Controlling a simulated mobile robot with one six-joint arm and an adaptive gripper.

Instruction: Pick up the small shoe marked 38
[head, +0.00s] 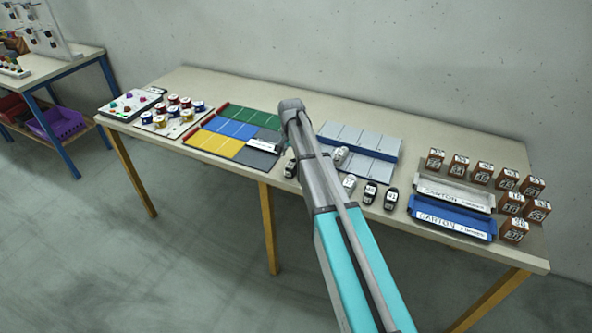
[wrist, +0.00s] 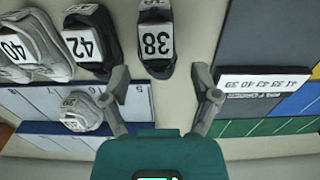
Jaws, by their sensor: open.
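The small shoe marked 38 (wrist: 157,62) is dark, with a white label on top, at the top middle of the wrist view. In the head view a dark shoe (head: 290,168) just left of my arm looks like the same one. My gripper (wrist: 162,78) is open and empty. In the wrist view its fingertips lie to either side of the shoe's lower end, with a gap on both sides. I cannot tell how far above the shoe they are.
A dark shoe marked 42 (wrist: 92,42) and a grey shoe marked 40 (wrist: 40,48) stand left of it. A pale shoe (wrist: 82,112) is on the grey-blue rack (wrist: 136,97). Right is a coloured board (wrist: 288,62) with a number strip.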

